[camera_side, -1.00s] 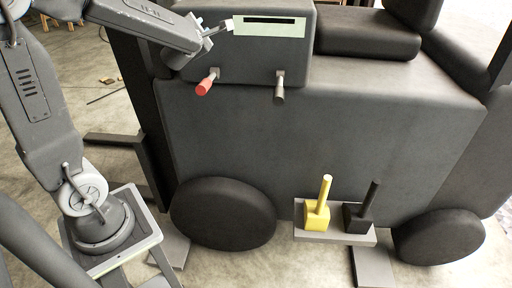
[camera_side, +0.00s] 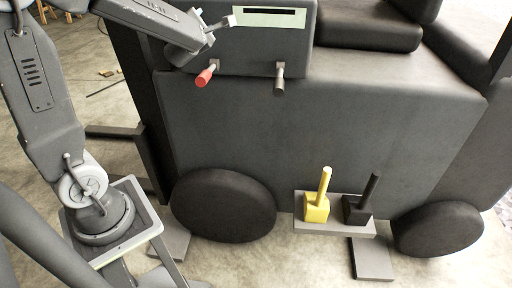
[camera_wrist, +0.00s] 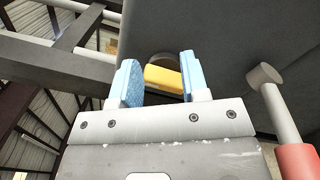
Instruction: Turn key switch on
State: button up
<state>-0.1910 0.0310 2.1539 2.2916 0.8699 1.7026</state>
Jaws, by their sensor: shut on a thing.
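The key switch (camera_wrist: 163,80) shows in the wrist view as a yellow key with a grey rounded collar behind it, on a dark panel (camera_wrist: 228,50). My gripper (camera_wrist: 160,82) has its two blue-padded fingers on either side of the yellow key and is shut on it. In the side view my gripper (camera_side: 222,25) is at the upper left of the dark console (camera_side: 250,50), beside the left end of a pale green plate. The key itself cannot be made out there, and its turn angle is not clear.
A red-handled lever (camera_side: 205,76) sticks out just below my gripper, with a grey lever (camera_side: 279,82) to its right. The pale green plate (camera_side: 243,19) has a black slot. Yellow (camera_side: 316,207) and black (camera_side: 357,210) pedal-like blocks stand low on a grey step.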

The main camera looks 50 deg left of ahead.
jog(key=shift+w+f+h, duration=0.3)
jog(key=shift+w+f, duration=0.1)
jog(key=shift+f, duration=0.25)
jog(key=shift+o, duration=0.3)
jog(key=shift+w+d+r, duration=0.15)
jog(key=shift+w+d, duration=0.05)
jog(key=shift+d, duration=0.05)
jog(key=shift+w, duration=0.15)
grip_shut()
jog(key=shift+v, duration=2.95)
